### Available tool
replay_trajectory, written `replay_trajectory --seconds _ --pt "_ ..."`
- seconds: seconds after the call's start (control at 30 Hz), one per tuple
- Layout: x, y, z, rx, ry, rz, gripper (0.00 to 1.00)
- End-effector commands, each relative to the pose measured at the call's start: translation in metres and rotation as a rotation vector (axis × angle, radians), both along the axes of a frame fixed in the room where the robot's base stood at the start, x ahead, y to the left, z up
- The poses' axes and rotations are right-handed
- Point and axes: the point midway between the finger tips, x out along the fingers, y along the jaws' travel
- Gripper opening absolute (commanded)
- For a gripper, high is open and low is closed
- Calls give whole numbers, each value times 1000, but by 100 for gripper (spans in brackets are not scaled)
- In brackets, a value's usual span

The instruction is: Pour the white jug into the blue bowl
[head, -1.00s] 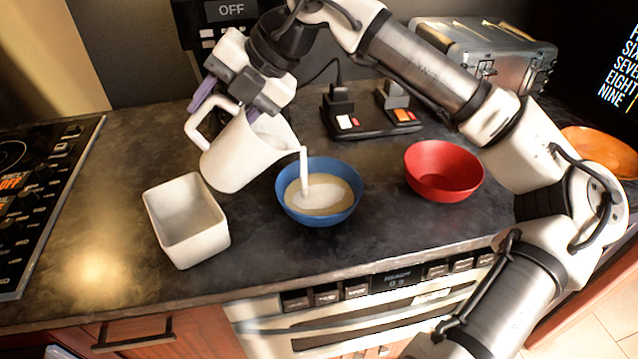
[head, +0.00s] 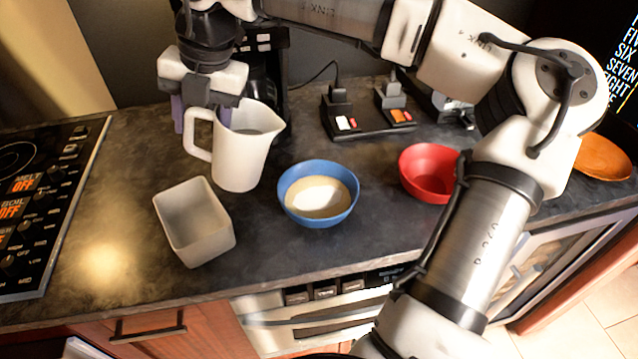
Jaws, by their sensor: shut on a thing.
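The white jug (head: 243,152) is upright left of the blue bowl, its spout toward the bowl. I cannot tell whether its base touches the counter. My gripper (head: 203,120) points down from above and is shut on the jug at its handle side; the purple fingers are partly hidden behind the jug. The blue bowl (head: 318,215) stands on the counter and holds a pale, whitish liquid. No stream runs from the spout.
A white rectangular container (head: 195,225) stands in front of the jug. A red bowl (head: 425,172) is to the right, partly behind my arm. A black charger base (head: 367,128) is behind, a cooktop (head: 45,200) at left, an orange bowl (head: 603,158) at far right.

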Motion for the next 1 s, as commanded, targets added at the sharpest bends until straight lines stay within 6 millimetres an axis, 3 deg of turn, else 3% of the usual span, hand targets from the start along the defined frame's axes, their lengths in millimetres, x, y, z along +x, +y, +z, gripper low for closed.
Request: replay_trajectory --seconds 0.17,0.47,1.0 --pt "-2 18 -14 -176 -11 6 2" --pt "-1 17 -14 -184 -10 0 2" --pt "-1 17 25 -183 -10 1 2"
